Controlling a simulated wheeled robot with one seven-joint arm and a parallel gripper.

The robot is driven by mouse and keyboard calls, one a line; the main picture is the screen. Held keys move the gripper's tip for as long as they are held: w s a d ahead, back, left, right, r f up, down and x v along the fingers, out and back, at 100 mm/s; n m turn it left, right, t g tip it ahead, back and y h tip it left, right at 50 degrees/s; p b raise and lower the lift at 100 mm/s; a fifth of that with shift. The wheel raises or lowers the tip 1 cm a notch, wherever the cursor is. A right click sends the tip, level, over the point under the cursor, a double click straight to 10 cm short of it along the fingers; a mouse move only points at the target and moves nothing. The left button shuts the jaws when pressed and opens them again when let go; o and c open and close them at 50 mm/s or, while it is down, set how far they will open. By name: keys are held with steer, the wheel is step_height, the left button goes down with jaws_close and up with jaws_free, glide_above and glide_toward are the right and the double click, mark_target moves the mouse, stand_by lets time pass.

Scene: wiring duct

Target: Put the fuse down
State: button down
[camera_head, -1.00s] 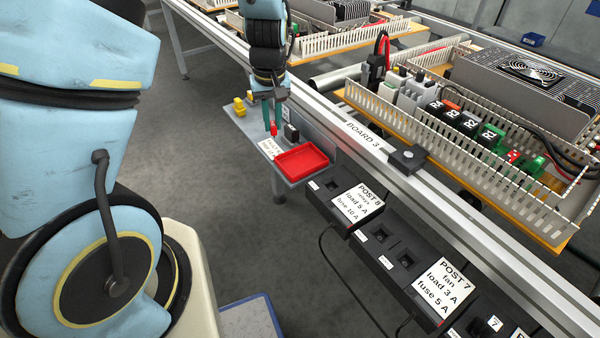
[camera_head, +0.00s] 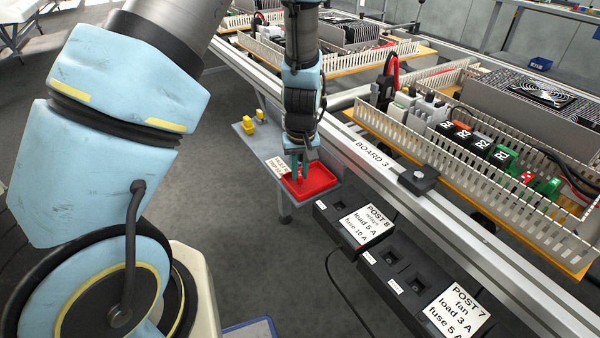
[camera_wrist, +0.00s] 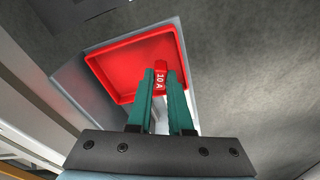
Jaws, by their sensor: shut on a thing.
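My gripper (camera_head: 304,172) is over the red tray (camera_head: 322,186) on the small grey side shelf. In the wrist view its green fingers (camera_wrist: 160,85) are shut on a red fuse (camera_wrist: 160,75) marked 10 A. The red tray (camera_wrist: 110,60) lies behind the fuse in that view, and its visible floor looks empty. I cannot tell whether the fuse touches the tray floor. In the head view the fuse is hidden among the fingers and the red of the tray.
Yellow pieces (camera_head: 248,125) stand at the shelf's far left. A white label (camera_head: 277,166) lies beside the tray. The POST 8 block (camera_head: 340,205) is just right of the shelf. The rail marked BOARD 3 (camera_head: 370,155) runs behind.

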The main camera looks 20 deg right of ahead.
steer(key=shift+f, duration=0.25)
steer(key=shift+f, duration=0.1)
steer(key=c, duration=0.8)
jaws_free()
steer(key=shift+c, duration=0.2)
step_height(320, 180, up, 12)
steer(key=s, duration=0.2)
steer(key=a+r, duration=0.3)
steer(key=a, duration=1.1)
steer(key=s+a+r+n, duration=0.1)
steer(key=a+r, duration=0.2)
steer(key=a, duration=1.1)
steer(key=shift+s+a+r, duration=0.3)
steer(key=shift+a, duration=0.05)
